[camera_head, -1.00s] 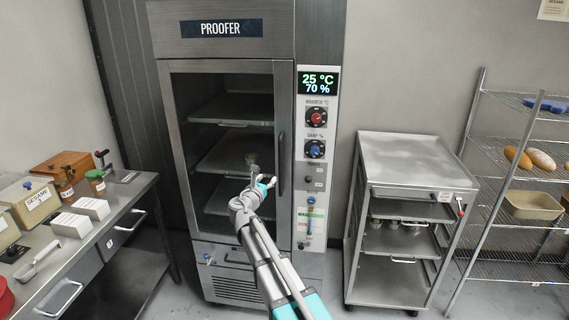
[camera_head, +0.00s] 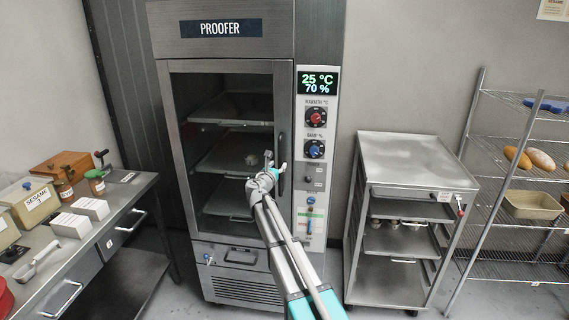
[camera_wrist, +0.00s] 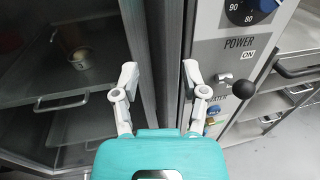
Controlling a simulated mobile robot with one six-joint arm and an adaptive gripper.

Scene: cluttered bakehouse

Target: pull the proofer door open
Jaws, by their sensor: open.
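The proofer (camera_head: 220,47) stands in the middle of the head view. Its glass door (camera_head: 222,68) is shut, with trays showing through the glass. The dark upright door handle (camera_head: 281,148) is on the door's right edge, and its lower part is partly covered by my gripper. My gripper (camera_head: 276,168) is open in front of the handle. In the wrist view the two white fingers (camera_wrist: 160,76) are spread to either side of a dark upright strip at the door's edge. I cannot tell whether either finger touches the handle.
The control panel (camera_head: 316,185) with knobs and switches is just right of the handle. A black ball-ended lever (camera_wrist: 236,90) sticks out near the right finger. A steel cart (camera_head: 418,160) stands right, and a cluttered counter (camera_head: 135,190) left. Floor shows between proofer and cart.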

